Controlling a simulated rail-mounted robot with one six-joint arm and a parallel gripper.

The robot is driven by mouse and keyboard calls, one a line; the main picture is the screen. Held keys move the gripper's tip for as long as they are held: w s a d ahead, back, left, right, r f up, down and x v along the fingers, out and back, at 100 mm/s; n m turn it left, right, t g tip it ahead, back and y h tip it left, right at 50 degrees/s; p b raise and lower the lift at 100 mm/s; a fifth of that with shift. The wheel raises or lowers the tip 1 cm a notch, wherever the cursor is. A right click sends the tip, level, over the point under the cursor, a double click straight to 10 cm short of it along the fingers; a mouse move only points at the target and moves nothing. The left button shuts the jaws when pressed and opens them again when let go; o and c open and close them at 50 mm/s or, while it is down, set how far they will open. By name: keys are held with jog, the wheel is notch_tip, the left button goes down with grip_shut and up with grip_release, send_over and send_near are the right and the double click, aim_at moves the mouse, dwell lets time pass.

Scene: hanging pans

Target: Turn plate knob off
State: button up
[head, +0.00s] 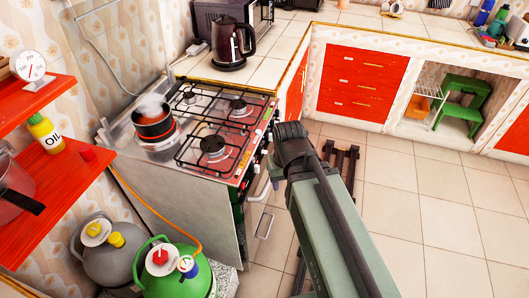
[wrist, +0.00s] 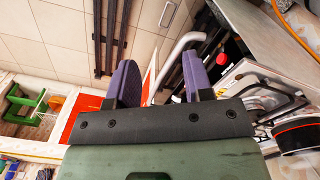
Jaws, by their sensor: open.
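The gas stove (head: 215,120) stands at left centre in the head view, its top carrying burners and black grates. A red-and-black pot (head: 153,120) steams on its left side. Dark knobs (head: 257,158) line the stove's front edge, small and partly hidden by my arm. My gripper (wrist: 160,78) is open, with two purple fingers apart and nothing seen between them. A curved silver handle (wrist: 183,52) runs just beyond the fingers. I cannot tell whether a finger touches a knob.
A red shelf (head: 70,165) with an oil bottle (head: 45,133) is at left, above gas cylinders (head: 178,270). A kettle (head: 232,45) stands on the counter (head: 275,70) behind the stove. A dark slatted rack (head: 340,165) lies beside my arm. The tiled floor (head: 440,220) at right is clear.

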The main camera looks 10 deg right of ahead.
jog(key=w+d+f+m+y+b, duration=0.1)
jog(key=w+d+f+b, duration=0.15)
jog(key=f+b, duration=0.45)
jog(key=w+d+f+m+b, duration=0.1)
jog(key=d+f+b, duration=0.2)
jog(key=f+b, duration=0.4)
jog(key=m+t+y+b, duration=0.9)
jog(key=m+y+b, duration=0.45)
jog(key=b, duration=0.25)
send_near(265, 152)
jog(key=shift+n+y, duration=0.25)
jog(key=shift+y, duration=0.3)
jog(key=w+a+f, duration=0.1)
jog(key=w+a, duration=0.3)
jog(key=a, duration=0.1)
jog(key=w+a+f, duration=0.1)
jog(key=w+a, duration=0.2)
jog(key=shift+f, duration=0.3)
jog(key=c, duration=0.6)
